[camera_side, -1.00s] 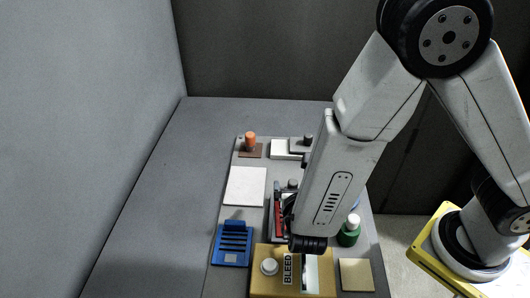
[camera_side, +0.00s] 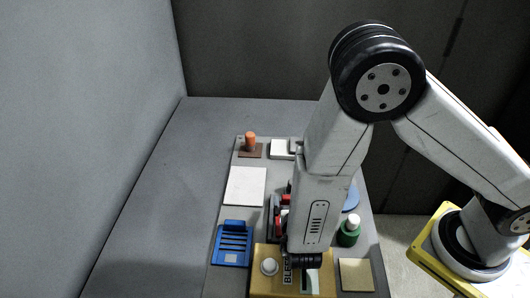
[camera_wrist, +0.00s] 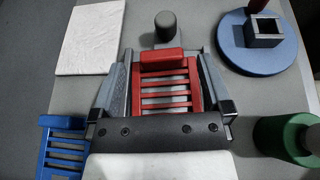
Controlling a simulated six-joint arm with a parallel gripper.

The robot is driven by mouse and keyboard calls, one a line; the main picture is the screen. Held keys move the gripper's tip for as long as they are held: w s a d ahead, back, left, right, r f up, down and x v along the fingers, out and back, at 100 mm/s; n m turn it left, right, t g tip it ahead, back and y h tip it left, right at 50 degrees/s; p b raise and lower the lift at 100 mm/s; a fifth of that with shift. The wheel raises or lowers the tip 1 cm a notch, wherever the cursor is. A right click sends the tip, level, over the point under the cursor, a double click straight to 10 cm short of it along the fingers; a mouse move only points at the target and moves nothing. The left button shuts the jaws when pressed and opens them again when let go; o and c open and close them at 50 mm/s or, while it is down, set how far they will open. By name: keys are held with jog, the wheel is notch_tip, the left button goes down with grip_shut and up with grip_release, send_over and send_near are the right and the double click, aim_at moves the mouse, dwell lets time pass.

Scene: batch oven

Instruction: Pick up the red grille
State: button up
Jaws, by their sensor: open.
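The red grille (camera_wrist: 165,88) lies in the middle of the wrist view, slatted, with a raised red block along its far edge. Grey sloping sides flank it. My gripper (camera_wrist: 163,76) is open over it, with one jaw to the left and one to the right of the grille. I cannot tell whether either jaw touches it. In the side view my arm hides most of the grille; only small red parts (camera_side: 284,199) show at the arm's left edge.
A blue grille (camera_side: 232,244) lies left of the yellow box (camera_side: 262,285) with a white knob. A white plate (camera_side: 245,186) lies behind the blue grille. A green bottle (camera_side: 348,236) stands right of my arm, near a blue disc (camera_wrist: 235,52). A grey post (camera_wrist: 165,26) stands beyond the red grille.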

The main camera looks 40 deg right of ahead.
jog(key=shift+w+d+f, duration=0.1)
jog(key=shift+f, duration=0.3)
jog(key=shift+x, duration=2.35)
jog(key=c, duration=1.3)
jog(key=shift+r, duration=0.15)
jog(key=shift+r, duration=4.9)
